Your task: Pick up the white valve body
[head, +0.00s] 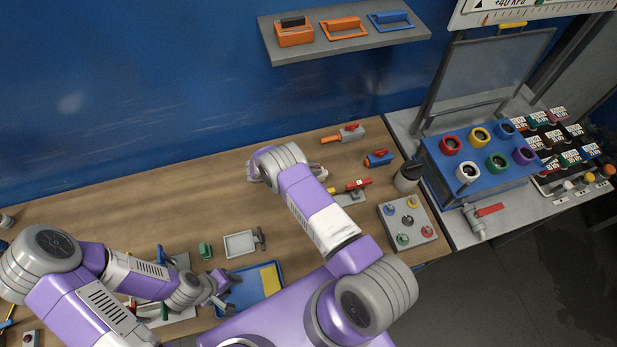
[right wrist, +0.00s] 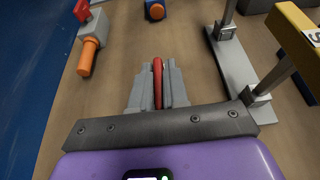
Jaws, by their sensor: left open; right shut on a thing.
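A pale grey-white valve body (head: 351,133) with an orange end and a red handle lies at the back of the wooden bench. It also shows at upper left in the right wrist view (right wrist: 88,46), apart from my right gripper. My right gripper (right wrist: 158,88) is shut on a thin red part (right wrist: 158,80); the fingers hide the rest, so I cannot tell what it belongs to. In the head view my arm mostly hides that gripper. My left gripper (head: 226,292) is open by the blue tray (head: 238,298), with nothing visible between its fingers.
A blue valve (head: 377,159) lies right of the pale one. A grey stand (right wrist: 238,70) with a yellow block (right wrist: 295,35) is close on the right in the wrist view. The bench's back left is clear.

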